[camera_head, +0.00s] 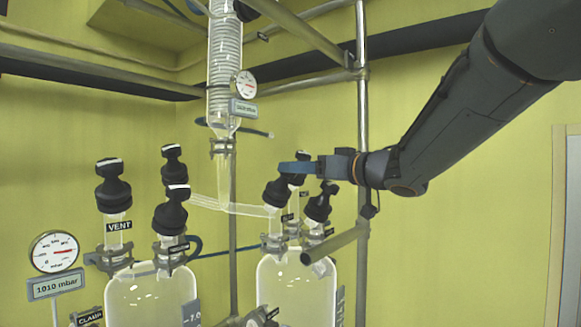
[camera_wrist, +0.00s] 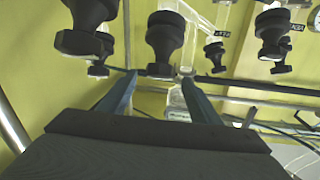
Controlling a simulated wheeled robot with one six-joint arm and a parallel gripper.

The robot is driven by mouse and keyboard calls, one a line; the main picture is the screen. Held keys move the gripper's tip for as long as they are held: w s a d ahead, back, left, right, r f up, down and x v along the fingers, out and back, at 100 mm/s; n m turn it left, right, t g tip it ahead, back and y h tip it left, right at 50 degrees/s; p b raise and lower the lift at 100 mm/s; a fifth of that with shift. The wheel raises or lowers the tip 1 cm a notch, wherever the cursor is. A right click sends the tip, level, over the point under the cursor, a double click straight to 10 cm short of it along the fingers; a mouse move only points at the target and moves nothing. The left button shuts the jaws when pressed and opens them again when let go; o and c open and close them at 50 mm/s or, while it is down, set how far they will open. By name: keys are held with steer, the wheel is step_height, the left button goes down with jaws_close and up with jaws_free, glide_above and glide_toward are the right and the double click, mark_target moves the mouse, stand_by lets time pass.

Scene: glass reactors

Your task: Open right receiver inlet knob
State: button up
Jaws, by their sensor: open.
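The right receiver (camera_head: 295,290) is a clear glass vessel with several black-knobbed valves on top. The front-left black knob (camera_head: 277,191) stands where the slanted glass tube joins this receiver; I take it as the inlet knob, though no label on it is readable. My gripper (camera_head: 284,168) reaches in from the right, its blue fingers at the top of this knob and partly covering the knob behind. In the wrist view my gripper (camera_wrist: 160,77) is open, with a black knob (camera_wrist: 163,38) whose narrow end lies between the fingertips. Contact cannot be told.
Another black knob (camera_head: 319,203) stands close on the right. The left receiver (camera_head: 150,298) carries its own knobs, one labelled VENT. A vertical metal pole (camera_head: 362,110) and a short horizontal bar (camera_head: 335,243) are near my arm. A glass column (camera_head: 224,70) with gauge rises behind.

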steer(key=shift+p+x, duration=0.35)
steer(key=shift+x, duration=1.85)
steer(key=c, duration=1.1)
